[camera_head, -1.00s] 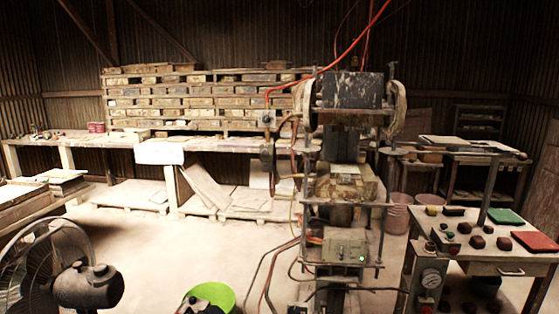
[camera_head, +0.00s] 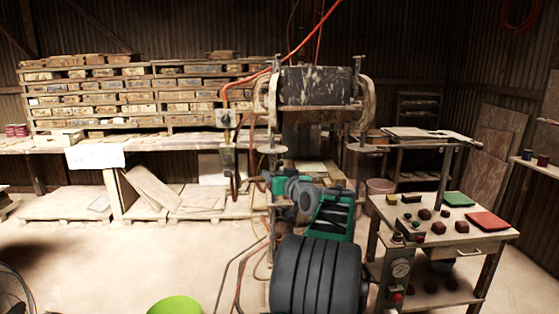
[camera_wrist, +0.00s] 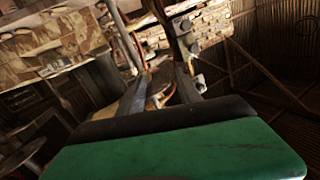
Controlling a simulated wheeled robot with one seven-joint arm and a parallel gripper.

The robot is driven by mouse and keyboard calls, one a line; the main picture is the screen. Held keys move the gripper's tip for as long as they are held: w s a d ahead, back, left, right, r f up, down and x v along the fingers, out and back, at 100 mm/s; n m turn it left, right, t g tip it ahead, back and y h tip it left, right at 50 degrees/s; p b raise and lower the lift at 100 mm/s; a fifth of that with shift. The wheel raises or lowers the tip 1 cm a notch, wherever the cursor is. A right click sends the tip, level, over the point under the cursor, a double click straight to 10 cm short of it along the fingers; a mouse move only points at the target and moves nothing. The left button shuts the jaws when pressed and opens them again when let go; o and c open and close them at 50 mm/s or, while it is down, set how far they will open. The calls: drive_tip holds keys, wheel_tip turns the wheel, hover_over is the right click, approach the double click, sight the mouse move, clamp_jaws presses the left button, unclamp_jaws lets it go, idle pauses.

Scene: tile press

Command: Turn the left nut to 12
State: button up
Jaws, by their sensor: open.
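The tile press (camera_head: 318,88) stands in the middle of the head view, with a dark worn block at its top and upright rods on both sides. A flat round piece (camera_head: 272,149) sits on its left rod. I cannot tell for certain which part is the left nut, and no number 12 is legible. My green and black arm covers the lower middle of the press. In the wrist view my gripper (camera_wrist: 160,82) is open. Its two fingers point up the picture, with a blurred brownish curved shape between them that I cannot identify. My fingertips cannot be made out in the head view.
A control table (camera_head: 455,245) with buttons, a gauge and green and red tiles stands close at right. Orange hoses (camera_head: 238,90) hang by the press's left side. A green bucket (camera_head: 176,307) is on the floor. Shelves of wooden moulds (camera_head: 150,95) line the back. Floor at left is open.

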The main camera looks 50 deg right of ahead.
sight(282, 165)
drive_tip(key=shift+h, duration=0.6)
drive_tip(key=s+d, duration=0.1)
drive_tip(key=d+r, duration=0.1)
drive_tip(key=s+d, duration=0.1)
drive_tip(key=d, duration=0.1)
drive_tip(key=shift+s+r, duration=0.25)
drive_tip(key=shift+s, duration=0.1)
drive_tip(key=p+x, duration=0.3)
drive_tip(key=x, duration=0.4)
drive_tip(key=shift+w+a, duration=0.1)
drive_tip(key=shift+w, duration=0.15)
clamp_jaws()
